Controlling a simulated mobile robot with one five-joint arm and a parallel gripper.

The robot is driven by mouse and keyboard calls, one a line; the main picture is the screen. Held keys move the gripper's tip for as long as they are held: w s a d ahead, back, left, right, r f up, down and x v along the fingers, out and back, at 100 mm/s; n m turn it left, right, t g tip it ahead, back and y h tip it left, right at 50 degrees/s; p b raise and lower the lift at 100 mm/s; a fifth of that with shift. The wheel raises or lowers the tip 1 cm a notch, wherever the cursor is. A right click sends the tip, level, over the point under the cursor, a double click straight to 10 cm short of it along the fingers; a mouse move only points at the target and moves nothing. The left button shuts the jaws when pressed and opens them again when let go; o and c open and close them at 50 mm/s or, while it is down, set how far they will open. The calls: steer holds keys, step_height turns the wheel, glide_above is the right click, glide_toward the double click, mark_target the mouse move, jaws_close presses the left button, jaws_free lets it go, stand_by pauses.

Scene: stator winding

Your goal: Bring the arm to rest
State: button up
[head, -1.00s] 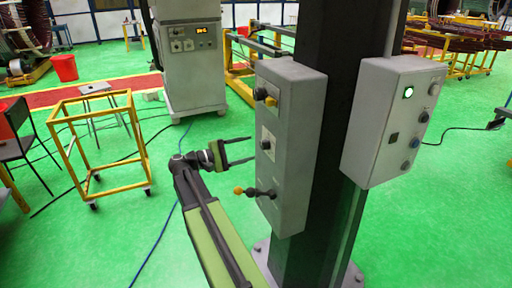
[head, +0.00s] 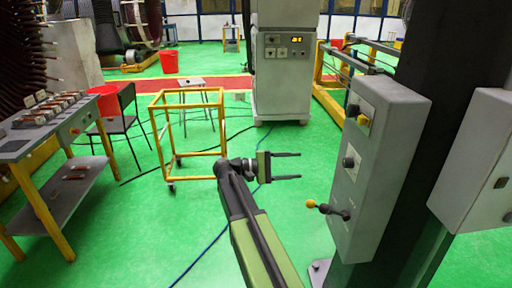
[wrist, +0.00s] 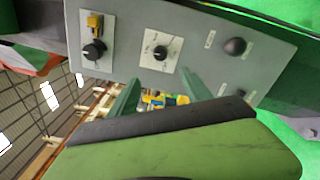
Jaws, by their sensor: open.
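My gripper (head: 287,167) is at the end of my green and black arm, left of the grey control box on the dark column in the head view. Its two fingers are apart with nothing between them. The control box (head: 386,150) carries knobs and a lever with a yellow tip (head: 328,208). In the wrist view the box's panel (wrist: 131,49) fills the upper part, with several dark knobs and a yellow switch. My gripper (wrist: 158,92) shows there with its fingers spread toward the panel. In the head view the fingertips look apart from the box.
A second grey box (head: 480,160) is on the column's right. A yellow frame cart (head: 160,137) stands left of my arm, and a workbench (head: 40,150) is further left. A grey cabinet (head: 283,75) stands behind. Green floor between them is open, with cables across it.

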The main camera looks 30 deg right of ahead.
steer(key=s+a+f+t+y+p, duration=0.1)
steer(key=a+f+y, duration=0.4)
steer(key=a, duration=0.5)
steer(key=s+a+f+t+y+p, duration=0.2)
steer(key=a+f+t+y+p, duration=0.1)
steer(key=a, duration=0.7)
steer(key=s+a+f+m+t+y+p, duration=0.1)
steer(key=a+f+t+y+p, duration=0.1)
steer(key=a+f+y+p, duration=0.2)
steer(key=a+f+y, duration=0.3)
steer(key=a+y, duration=0.1)
steer(key=a, duration=0.2)
steer(key=shift+s+a+f+t+y, duration=0.2)
steer(key=shift+a+f+t+y, duration=0.1)
steer(key=shift+a+f+t, duration=0.1)
steer(key=shift+d, duration=0.25)
steer(key=c, duration=0.4)
steer(key=shift+d, duration=0.15)
steer(key=shift+c, duration=0.3)
